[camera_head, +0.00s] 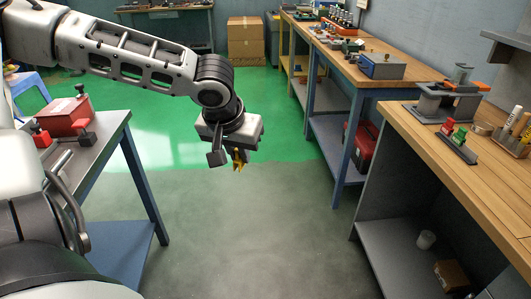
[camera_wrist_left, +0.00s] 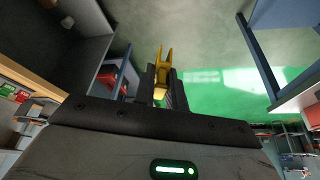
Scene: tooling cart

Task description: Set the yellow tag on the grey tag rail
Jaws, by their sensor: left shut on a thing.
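The yellow tag (camera_head: 238,161) hangs from my left gripper (camera_head: 230,157), in the air over the floor between the left cart and the right workbench. In the left wrist view the yellow tag (camera_wrist_left: 164,62) sticks out, forked end outward, from between the dark fingers of my left gripper (camera_wrist_left: 163,90), which is shut on it. The grey tag rail (camera_head: 457,151) lies on the right workbench, well to the right of the gripper. A red tag and a green tag stand on it. My right gripper is out of view.
The right wooden workbench (camera_head: 405,117) also bears a grey fixture (camera_head: 447,102) behind the rail and a holder with markers (camera_head: 514,143). A grey cart (camera_head: 103,131) with a red box (camera_head: 64,116) stands at left. The floor between is clear.

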